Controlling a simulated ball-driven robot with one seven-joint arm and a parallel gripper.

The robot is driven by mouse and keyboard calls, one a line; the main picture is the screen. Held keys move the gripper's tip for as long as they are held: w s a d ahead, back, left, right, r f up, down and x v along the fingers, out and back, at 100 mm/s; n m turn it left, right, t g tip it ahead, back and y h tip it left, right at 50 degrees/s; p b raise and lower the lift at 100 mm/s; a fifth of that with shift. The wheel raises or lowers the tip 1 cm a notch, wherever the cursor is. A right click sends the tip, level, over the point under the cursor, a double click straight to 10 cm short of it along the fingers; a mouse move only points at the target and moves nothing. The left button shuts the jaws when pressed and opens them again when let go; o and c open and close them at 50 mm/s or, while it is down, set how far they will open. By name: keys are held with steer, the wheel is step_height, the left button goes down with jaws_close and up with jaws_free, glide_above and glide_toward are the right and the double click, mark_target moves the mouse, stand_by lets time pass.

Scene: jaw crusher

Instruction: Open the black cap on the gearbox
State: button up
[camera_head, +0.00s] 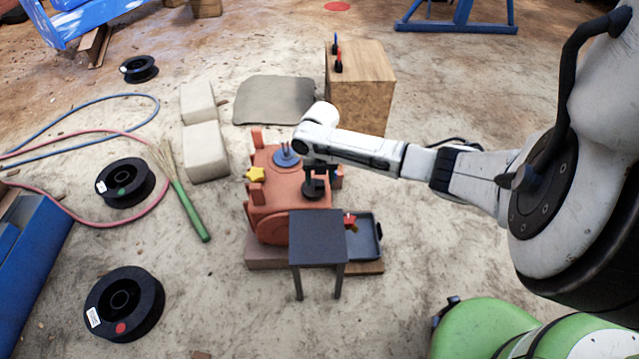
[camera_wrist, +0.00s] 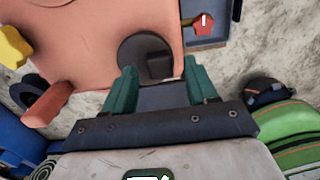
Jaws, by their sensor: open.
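The orange-red gearbox (camera_head: 275,215) stands on a low wooden base in the middle of the head view. The black cap (camera_head: 313,191) is a round disc on its top, partly hidden by my gripper (camera_head: 318,174), which is directly above it. In the wrist view the black cap (camera_wrist: 138,46) shows as a dark disc with a raised block on it, lying on the gearbox body (camera_wrist: 75,40). My gripper's two green fingers (camera_wrist: 158,78) are open, one to each side below the block. I cannot tell whether they touch the cap.
A dark small table (camera_head: 318,224) stands close in front of the gearbox. A tray (camera_head: 372,240) with a red part is beside it. A yellow star-shaped knob (camera_head: 255,174) juts from the gearbox's left. A wooden box (camera_head: 360,90) stands behind.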

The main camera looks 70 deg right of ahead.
steer(key=shift+f, duration=0.65)
steer(key=shift+c, duration=0.3)
jaws_close()
